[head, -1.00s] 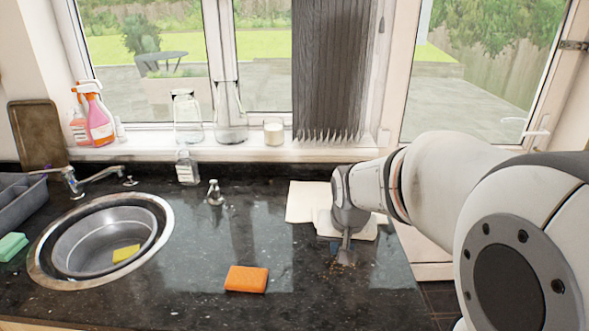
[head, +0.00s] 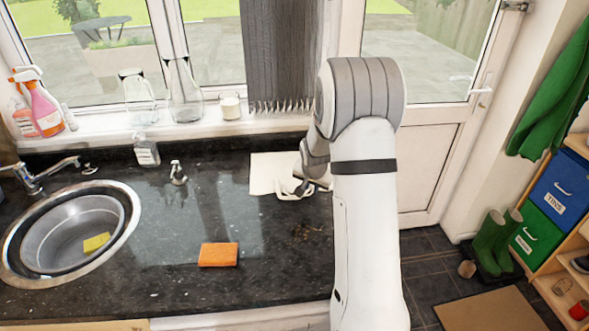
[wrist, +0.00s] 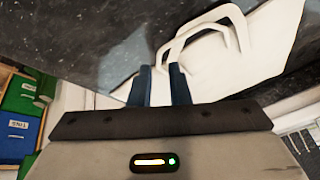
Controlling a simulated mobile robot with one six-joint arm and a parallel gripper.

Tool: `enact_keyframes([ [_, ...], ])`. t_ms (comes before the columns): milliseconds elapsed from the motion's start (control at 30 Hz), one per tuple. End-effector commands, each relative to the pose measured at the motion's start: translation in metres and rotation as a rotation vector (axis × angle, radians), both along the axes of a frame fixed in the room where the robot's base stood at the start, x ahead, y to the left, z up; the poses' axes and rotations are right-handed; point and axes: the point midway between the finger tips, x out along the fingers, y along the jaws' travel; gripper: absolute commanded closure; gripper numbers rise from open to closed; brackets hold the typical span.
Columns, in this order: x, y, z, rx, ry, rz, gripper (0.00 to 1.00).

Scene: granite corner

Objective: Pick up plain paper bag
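The plain paper bag (head: 268,172) is cream-white and lies flat on the dark counter, below the window and partly hidden by my arm in the head view. Its looped handles (head: 292,191) show at its near side. In the wrist view the bag (wrist: 232,68) is close and large, with its pale handle loops (wrist: 205,30) just beyond my fingertips. My gripper (wrist: 160,70) has two dark blue fingers, apart with a gap between them. The head view hides the fingers.
An orange sponge (head: 218,255) lies on the counter left of my arm. A steel sink (head: 72,228) is further left, with a clear bottle (head: 146,150) and a small dispenser (head: 178,173) behind. A curtain (head: 280,55) hangs behind the bag. Counter between sponge and bag is clear.

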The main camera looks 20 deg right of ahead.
Motion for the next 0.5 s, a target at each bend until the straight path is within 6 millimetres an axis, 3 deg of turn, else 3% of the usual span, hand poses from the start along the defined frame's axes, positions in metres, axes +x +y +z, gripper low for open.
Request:
enact_keyframes([
  [300,0.015,-0.005,-0.033,0.0,0.004,0.001,0.83],
  [500,0.018,-0.006,-0.042,0.001,0.0,0.001,0.83],
])
